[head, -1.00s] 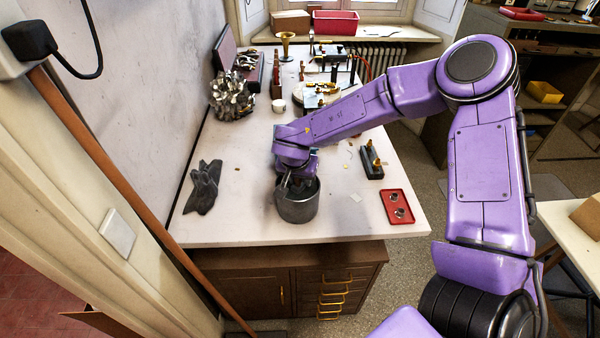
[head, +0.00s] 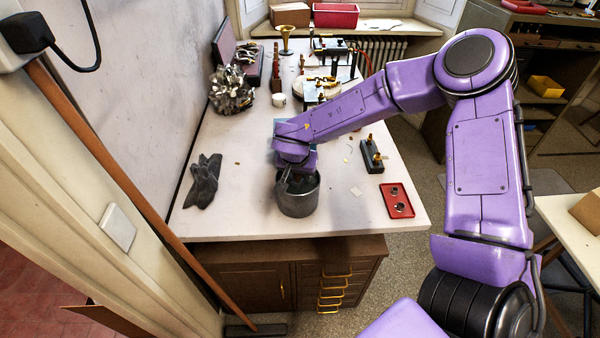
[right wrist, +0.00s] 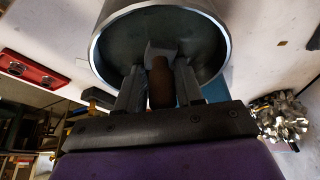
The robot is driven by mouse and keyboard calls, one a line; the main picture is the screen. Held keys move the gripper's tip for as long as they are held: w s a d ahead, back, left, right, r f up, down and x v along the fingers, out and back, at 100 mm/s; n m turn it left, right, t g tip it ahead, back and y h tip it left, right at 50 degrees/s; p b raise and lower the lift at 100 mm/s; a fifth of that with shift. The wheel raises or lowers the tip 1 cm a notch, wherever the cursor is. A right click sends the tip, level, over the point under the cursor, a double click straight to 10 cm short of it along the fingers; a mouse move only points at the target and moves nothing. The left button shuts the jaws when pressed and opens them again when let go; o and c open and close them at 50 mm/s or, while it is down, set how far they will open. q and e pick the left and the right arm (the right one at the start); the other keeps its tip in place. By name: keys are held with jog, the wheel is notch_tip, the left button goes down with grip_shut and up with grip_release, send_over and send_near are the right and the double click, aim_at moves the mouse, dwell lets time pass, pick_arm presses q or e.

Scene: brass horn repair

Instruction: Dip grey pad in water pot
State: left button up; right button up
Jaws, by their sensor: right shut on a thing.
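The water pot (head: 298,203) is a round dark grey metal pot standing near the front of the white workbench. My right gripper (head: 286,184) points down into its mouth, close to the left side of the rim. In the right wrist view the gripper (right wrist: 159,85) is shut on a brown rounded handle (right wrist: 160,88). A grey block, the grey pad (right wrist: 160,50), is at the handle's far end, within the pot's opening (right wrist: 112,22). Any water surface, and whether the pad touches it, cannot be made out. My left gripper is not in view.
A dark glove (head: 204,181) lies left of the pot. A red tray (head: 397,201) and a dark block with brass parts (head: 372,157) are to the right. A cluster of metal pieces (head: 231,91) and a white cup (head: 280,100) stand farther back. The bench front is clear.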

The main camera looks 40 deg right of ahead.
jog(key=shift+r+p, duration=3.2)
jog(key=shift+p, duration=0.45)
jog(key=shift+r+p, duration=0.3)
jog(key=shift+r, duration=0.95)
